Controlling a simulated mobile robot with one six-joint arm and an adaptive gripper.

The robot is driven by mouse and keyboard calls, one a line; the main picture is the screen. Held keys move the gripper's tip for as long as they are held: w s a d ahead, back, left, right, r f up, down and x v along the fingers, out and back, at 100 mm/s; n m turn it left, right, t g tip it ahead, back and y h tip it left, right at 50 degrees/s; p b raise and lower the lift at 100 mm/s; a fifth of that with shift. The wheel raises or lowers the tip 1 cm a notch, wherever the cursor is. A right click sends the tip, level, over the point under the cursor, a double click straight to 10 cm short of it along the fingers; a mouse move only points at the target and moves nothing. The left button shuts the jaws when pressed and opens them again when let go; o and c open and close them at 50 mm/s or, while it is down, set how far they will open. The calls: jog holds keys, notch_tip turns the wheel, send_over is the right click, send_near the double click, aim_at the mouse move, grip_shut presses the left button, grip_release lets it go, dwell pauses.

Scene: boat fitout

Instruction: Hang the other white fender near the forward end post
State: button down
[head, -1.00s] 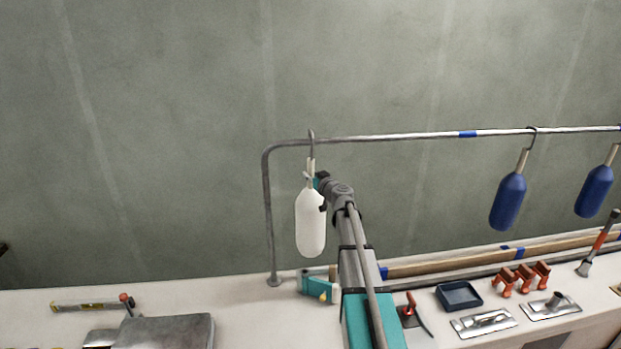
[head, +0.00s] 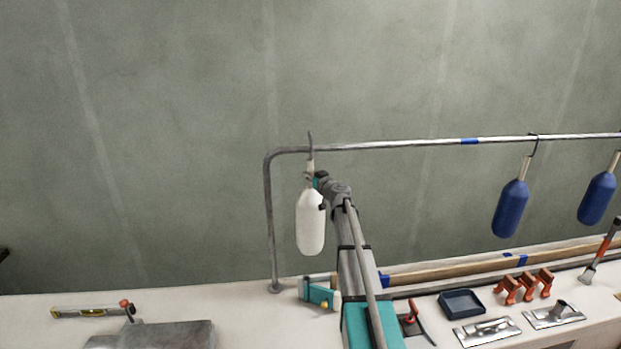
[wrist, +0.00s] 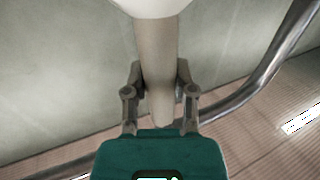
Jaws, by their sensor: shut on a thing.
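A white fender (head: 311,222) hangs upright in my gripper (head: 316,180), near the left end of the metal rail (head: 400,144). My gripper is shut on the fender's beige neck (wrist: 157,50); the white body (wrist: 160,5) shows at the top of the wrist view. The fender's grey hook (head: 310,140) reaches a little above the rail line. I cannot tell whether it sits over the rail or stands in front of it. The end post (head: 269,220) curves down from the rail just left of the fender.
Two blue fenders (head: 511,208) (head: 597,198) hang from the rail at right. On the deck are a spirit level (head: 85,313), a dark tray (head: 461,303), orange clamps (head: 525,286) and metal deck fittings (head: 487,331).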

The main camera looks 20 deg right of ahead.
jog(key=shift+f+b, duration=1.55)
jog(key=shift+c, duration=1.8)
grip_release()
jog(key=shift+s, duration=0.1)
jog(key=s+d, duration=0.1)
jog(key=s, duration=1)
jog(key=shift+s+d, duration=0.15)
jog(key=shift+s, duration=0.25)
